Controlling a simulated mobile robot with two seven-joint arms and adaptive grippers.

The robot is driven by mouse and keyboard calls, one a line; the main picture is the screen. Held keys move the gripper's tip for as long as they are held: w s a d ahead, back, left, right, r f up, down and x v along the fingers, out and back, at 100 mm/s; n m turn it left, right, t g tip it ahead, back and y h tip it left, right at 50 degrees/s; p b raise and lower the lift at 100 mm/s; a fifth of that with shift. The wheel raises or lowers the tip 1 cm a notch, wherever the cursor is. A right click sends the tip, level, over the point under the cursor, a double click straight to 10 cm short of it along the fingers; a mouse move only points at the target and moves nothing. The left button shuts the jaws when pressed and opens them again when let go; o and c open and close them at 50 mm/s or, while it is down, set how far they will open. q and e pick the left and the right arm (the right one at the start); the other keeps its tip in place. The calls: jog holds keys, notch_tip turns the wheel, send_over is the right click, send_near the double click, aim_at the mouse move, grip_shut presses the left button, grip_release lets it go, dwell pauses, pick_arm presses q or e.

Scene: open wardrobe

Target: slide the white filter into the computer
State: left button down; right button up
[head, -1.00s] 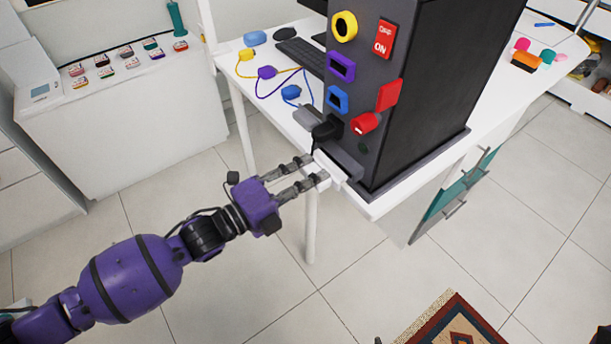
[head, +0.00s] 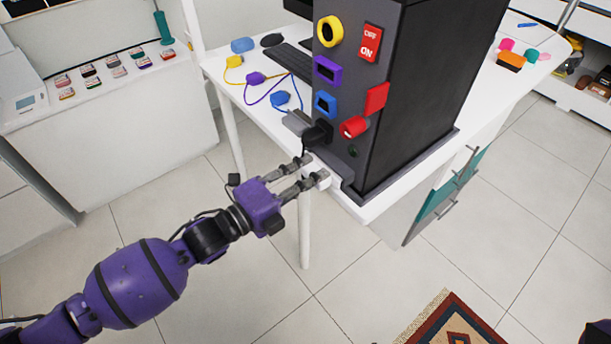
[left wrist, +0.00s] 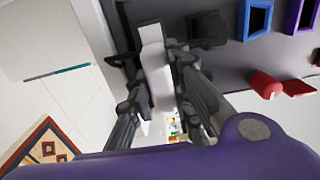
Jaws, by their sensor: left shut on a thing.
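The dark computer (head: 427,100) stands upright on the white table. My left gripper (head: 314,168) is at the lower front of its grey face, just below the black plug. It is shut on the white filter, a narrow white piece that shows between its fingers in the left wrist view (left wrist: 157,68). The filter's far end meets the bottom of the computer's front. How deep it sits in the computer is hidden. My right gripper is not in view.
The black plug (head: 318,134) sits just above the gripper. Loose cables (head: 267,85) lie left of the computer. Floor below the arm is clear.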

pick_arm(q)
jog(key=shift+w+d, duration=0.15)
jog(key=shift+d, duration=0.05)
jog(key=c, duration=1.5)
grip_release()
jog(key=v, duration=1.2)
jog(key=shift+r, duration=0.1)
jog(key=shift+w, duration=0.1)
